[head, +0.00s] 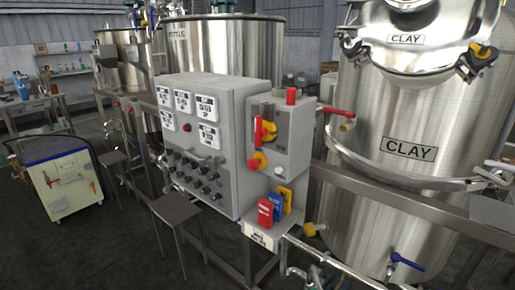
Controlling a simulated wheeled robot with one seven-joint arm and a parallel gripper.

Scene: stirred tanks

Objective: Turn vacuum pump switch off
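A grey control cabinet (237,135) stands in the middle of the head view. Its front has several dark knobs and switches, with white meters above. A smaller grey box (293,150) on its right side carries a rotary switch with a red handle on yellow (267,131). Below that handle are a red mushroom button on yellow (257,161) and a pale round button (278,171). I cannot tell which control is the vacuum pump switch, as the labels are too small to read. My gripper is not in view.
A large steel tank marked CLAY (400,190) stands close on the right behind a steel rail. A small steel table (175,208) stands before the cabinet. Red, blue and yellow tags (275,205) sit below the box. A pale cart (65,185) is at left. Dark floor is open at lower left.

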